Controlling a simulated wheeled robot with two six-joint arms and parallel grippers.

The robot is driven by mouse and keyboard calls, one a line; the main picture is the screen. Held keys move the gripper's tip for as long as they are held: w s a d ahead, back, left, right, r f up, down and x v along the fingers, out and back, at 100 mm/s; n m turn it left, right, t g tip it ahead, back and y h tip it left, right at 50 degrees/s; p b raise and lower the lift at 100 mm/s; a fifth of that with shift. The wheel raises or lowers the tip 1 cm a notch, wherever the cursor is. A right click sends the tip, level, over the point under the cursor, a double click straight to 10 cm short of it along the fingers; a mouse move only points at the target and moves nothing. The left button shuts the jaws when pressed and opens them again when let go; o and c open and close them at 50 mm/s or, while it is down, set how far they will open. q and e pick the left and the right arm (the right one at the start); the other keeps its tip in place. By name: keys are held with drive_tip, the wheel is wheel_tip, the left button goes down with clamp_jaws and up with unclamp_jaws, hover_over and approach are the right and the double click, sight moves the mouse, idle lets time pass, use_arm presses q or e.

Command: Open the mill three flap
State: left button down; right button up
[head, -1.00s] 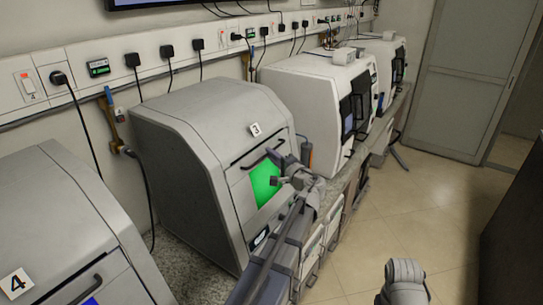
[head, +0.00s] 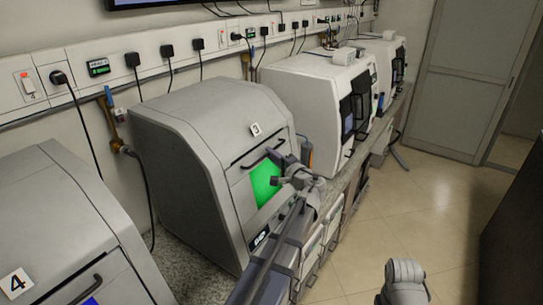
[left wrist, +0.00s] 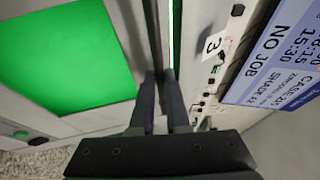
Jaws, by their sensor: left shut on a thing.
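Mill three (head: 185,130) is the grey machine with a "3" label (head: 255,129), in the middle of the head view. Its front flap (head: 240,190) has a green window (head: 265,183) and a dark bar handle (head: 256,160) near its top edge. My left gripper (head: 273,156) is at the handle's right end and shut on it; the fingers hide part of the handle. In the left wrist view my fingers (left wrist: 160,78) reach the flap's edge beside the green window (left wrist: 65,62). A thin green strip (left wrist: 171,35) shows along that edge. My right gripper is not identifiable.
Mill four (head: 60,220) stands at the near left. White machines (head: 320,95) stand farther along the same counter (head: 190,265). Cabinet fronts lie below the counter. The tiled floor (head: 420,220) to the right is clear. A dark block (head: 515,225) stands at the right edge.

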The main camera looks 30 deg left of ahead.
use_arm(q)
drive_tip(key=s+d+f+m+t+y+b, duration=0.1)
drive_tip(key=d+f+m+t+y+b, duration=0.15)
drive_tip(key=d+b, duration=0.65)
drive_tip(key=d+f+m+t+y+b, duration=0.2)
drive_tip(key=d+f+t+y+b, duration=0.15)
drive_tip(key=d+b, duration=0.55)
drive_tip(key=d+f+b, duration=0.4)
drive_tip(key=f+b, duration=0.4)
drive_tip(key=s+d+f+g+b, duration=0.1)
drive_tip(key=d+f+b, duration=0.3)
drive_tip(key=f+b, duration=0.4)
drive_tip(key=shift+s+d+n+h, duration=0.15)
drive_tip(key=shift+d+n+h, duration=0.15)
drive_tip(key=shift+n+h, duration=0.1)
drive_tip(key=c, duration=0.9)
unclamp_jaws()
drive_tip(key=shift+a, duration=0.15)
